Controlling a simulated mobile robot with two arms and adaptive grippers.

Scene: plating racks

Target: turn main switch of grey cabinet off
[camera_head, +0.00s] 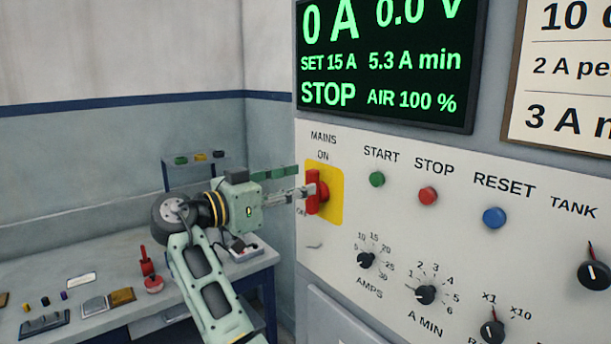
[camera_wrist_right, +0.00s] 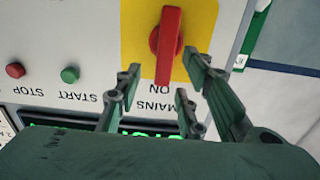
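The main switch is a red handle (camera_head: 322,190) on a yellow plate (camera_head: 337,195) under the word MAINS, on the front of the grey cabinet (camera_head: 450,235). In the upside-down right wrist view, the handle (camera_wrist_right: 166,45) points at the word ON. My right gripper (camera_head: 306,183) is at the switch, its fingers reaching toward the plate. In the wrist view the fingers (camera_wrist_right: 162,72) are open, one on each side of the handle's end, with gaps visible; contact cannot be told. My left gripper is not in view.
Green START (camera_head: 377,179), red STOP (camera_head: 428,195) and blue RESET (camera_head: 494,218) buttons lie right of the switch, with knobs below. The display (camera_head: 385,60) reads 0 A and STOP. A bench (camera_head: 120,250) with tools stands at the left.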

